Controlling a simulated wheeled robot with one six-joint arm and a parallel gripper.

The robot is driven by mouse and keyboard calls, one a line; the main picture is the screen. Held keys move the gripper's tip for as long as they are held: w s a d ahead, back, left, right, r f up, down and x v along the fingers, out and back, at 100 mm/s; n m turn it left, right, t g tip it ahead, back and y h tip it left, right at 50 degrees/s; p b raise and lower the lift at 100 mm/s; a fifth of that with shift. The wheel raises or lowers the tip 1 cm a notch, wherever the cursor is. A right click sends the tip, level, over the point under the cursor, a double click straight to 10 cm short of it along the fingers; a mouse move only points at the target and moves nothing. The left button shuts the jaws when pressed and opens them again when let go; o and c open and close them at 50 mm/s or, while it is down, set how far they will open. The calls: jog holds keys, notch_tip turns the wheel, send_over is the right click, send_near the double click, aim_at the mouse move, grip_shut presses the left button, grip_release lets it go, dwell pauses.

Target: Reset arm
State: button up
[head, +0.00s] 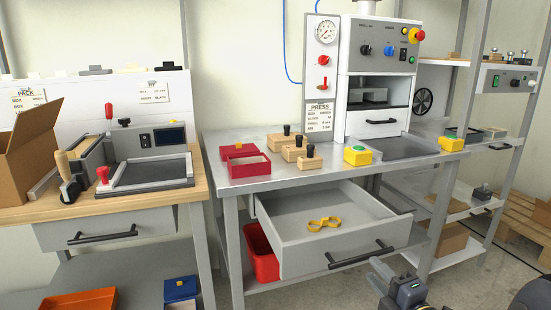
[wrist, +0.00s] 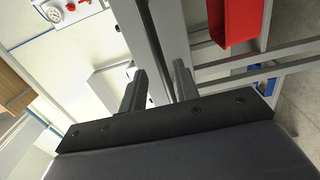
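My gripper shows in the wrist view (wrist: 160,88) with its two dark fingers apart and nothing held between them. Behind the fingers are grey bench legs and rails. In the head view, dark parts of my arm show at the bottom right, in front of the press bench (head: 240,180); the fingertips cannot be made out there. The bench's drawer (head: 310,262) is pulled out, and a yellow looped item (head: 323,223) lies in it. My arm is to the right of the drawer front in the picture and appears apart from it.
A red bin (head: 262,255) stands below the drawer and also shows in the wrist view (wrist: 236,20). The white press (head: 376,65), wooden blocks and a red tray (head: 248,166) stand on the bench. A wooden-topped bench (head: 25,206) is left, a shelf rack right.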

aim_at(362, 258)
jog(key=shift+b+x, duration=0.3)
jog(key=shift+x, duration=2.7)
